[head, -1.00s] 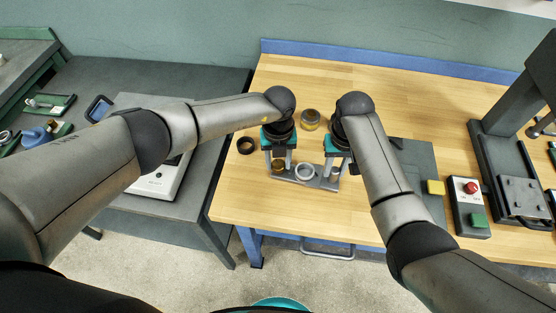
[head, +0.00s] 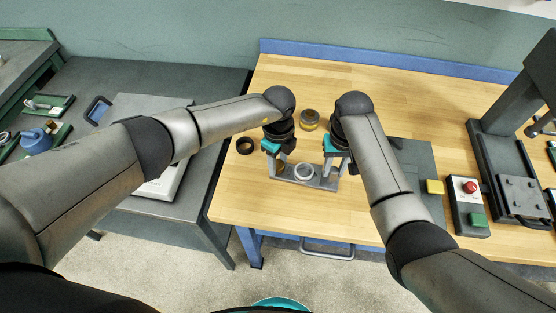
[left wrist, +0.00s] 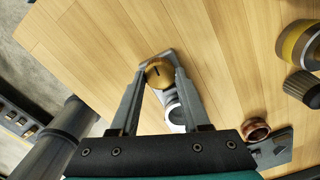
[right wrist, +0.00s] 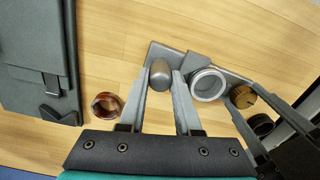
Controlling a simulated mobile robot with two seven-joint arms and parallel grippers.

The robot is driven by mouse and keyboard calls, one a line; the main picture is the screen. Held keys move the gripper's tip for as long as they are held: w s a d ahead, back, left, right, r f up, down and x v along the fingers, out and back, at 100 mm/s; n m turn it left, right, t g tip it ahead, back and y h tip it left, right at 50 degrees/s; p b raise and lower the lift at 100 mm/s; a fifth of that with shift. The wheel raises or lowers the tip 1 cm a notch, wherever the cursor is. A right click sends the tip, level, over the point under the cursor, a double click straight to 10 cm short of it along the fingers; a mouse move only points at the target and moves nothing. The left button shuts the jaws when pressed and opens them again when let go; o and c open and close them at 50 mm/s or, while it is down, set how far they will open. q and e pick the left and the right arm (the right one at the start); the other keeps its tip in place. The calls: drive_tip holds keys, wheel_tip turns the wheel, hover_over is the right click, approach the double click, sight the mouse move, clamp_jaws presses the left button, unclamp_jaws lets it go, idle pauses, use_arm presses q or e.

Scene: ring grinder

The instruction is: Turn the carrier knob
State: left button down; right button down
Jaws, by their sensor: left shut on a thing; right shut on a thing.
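The grey metal carrier (head: 322,184) lies on the wooden bench, with a silver ring (head: 304,172) at its middle. Its brass knob (left wrist: 158,72) has a dark slot on top and sits at the left end. At the carrier's other end stands a rounded grey grip (right wrist: 160,75). My right gripper (right wrist: 161,78) is shut on it. The knob also shows in the right wrist view (right wrist: 243,96), beside the left gripper's fingers.
At right are a yellow block (head: 435,187), a button box (head: 468,207) and a dark press (head: 505,180).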

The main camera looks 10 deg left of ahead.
sight(278, 165)
use_arm(q)
drive_tip(key=shift+n, duration=0.6)
drive_tip(key=shift+c, duration=1.8)
unclamp_jaws()
drive_tip(key=shift+r, duration=0.15)
wheel_tip(278, 165, up, 12)
use_arm(e)
drive_tip(key=c, duration=0.5)
unclamp_jaws()
drive_tip(key=shift+r, duration=0.1)
